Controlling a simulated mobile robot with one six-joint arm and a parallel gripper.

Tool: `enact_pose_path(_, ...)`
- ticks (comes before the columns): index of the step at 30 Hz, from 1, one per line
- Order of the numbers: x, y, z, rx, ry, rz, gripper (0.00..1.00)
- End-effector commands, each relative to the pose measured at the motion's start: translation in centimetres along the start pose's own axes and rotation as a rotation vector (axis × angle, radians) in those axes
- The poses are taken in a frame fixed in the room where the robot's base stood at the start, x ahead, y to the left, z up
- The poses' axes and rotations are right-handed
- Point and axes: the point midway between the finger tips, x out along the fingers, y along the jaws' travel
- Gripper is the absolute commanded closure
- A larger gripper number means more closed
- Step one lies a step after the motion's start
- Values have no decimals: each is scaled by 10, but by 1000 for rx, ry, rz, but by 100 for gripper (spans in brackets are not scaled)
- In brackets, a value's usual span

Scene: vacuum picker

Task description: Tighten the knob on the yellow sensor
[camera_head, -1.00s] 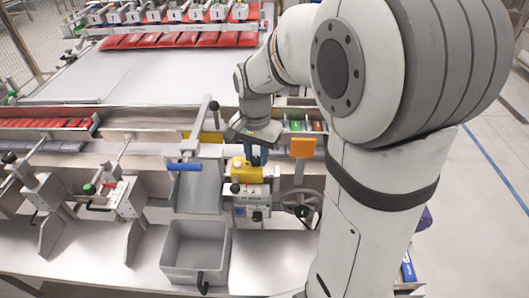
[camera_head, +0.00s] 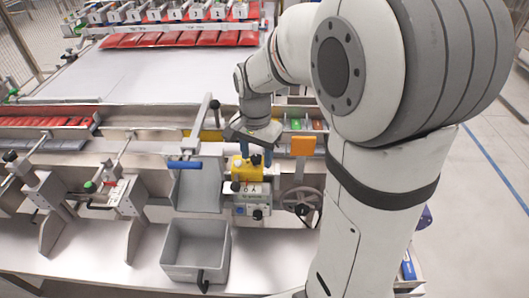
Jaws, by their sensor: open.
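The yellow sensor (camera_head: 245,174) sits on top of a small grey metal unit, right of the centre of the bench. A small dark knob (camera_head: 256,160) shows at its upper right side. My gripper (camera_head: 256,157) points down just above and behind the sensor, with its two blue fingertips apart. The fingertips appear to be on either side of the dark knob. I cannot tell whether they touch it. The gripper body hides what is directly behind the sensor.
An orange plate (camera_head: 303,146) and a handwheel (camera_head: 302,201) are to the right. A grey bin (camera_head: 196,252) is in front. Red packs (camera_head: 180,39) lie at the back.

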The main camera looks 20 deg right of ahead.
Motion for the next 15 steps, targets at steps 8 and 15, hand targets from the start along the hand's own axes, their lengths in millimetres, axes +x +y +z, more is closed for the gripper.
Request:
enact_pose_path(8,-7,-1,-1,0,5,-4,51)
enact_pose_path(15,-46,0,0,0,6,-6,51)
